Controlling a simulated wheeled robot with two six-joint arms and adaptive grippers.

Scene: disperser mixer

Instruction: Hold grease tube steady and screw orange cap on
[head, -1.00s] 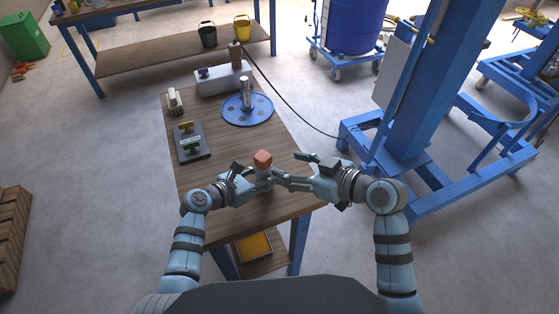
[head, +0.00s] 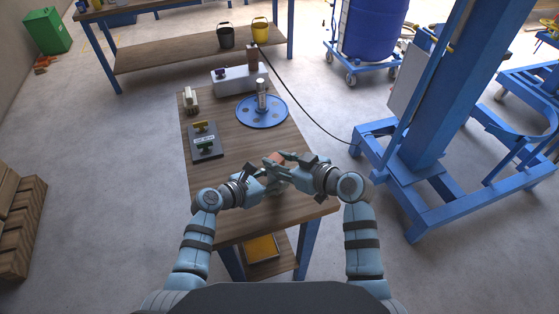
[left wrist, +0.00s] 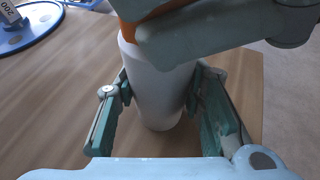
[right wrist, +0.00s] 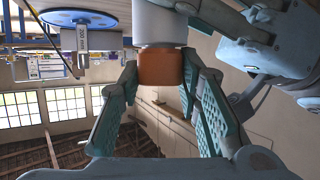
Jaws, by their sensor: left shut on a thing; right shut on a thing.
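The white grease tube (left wrist: 158,90) stands upright on the wooden table in the left wrist view. My left gripper (left wrist: 160,105) is shut on it, with a finger on each side. The orange cap (right wrist: 161,68) sits at the tube's end, and the white tube (right wrist: 160,25) also shows in the right wrist view. My right gripper (right wrist: 160,85) is shut on the cap. In the head view the cap (head: 276,158) is partly hidden by my right gripper (head: 280,165), and the tube is mostly covered by both grippers. Whether the threads are engaged cannot be seen.
On the table (head: 235,205), a blue disc (head: 280,118) with a metal cylinder (head: 262,95) stands behind the grippers. A dark plate with handled items (head: 205,145) lies to the left. A white box (head: 235,82) is at the back. The front of the table is clear.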

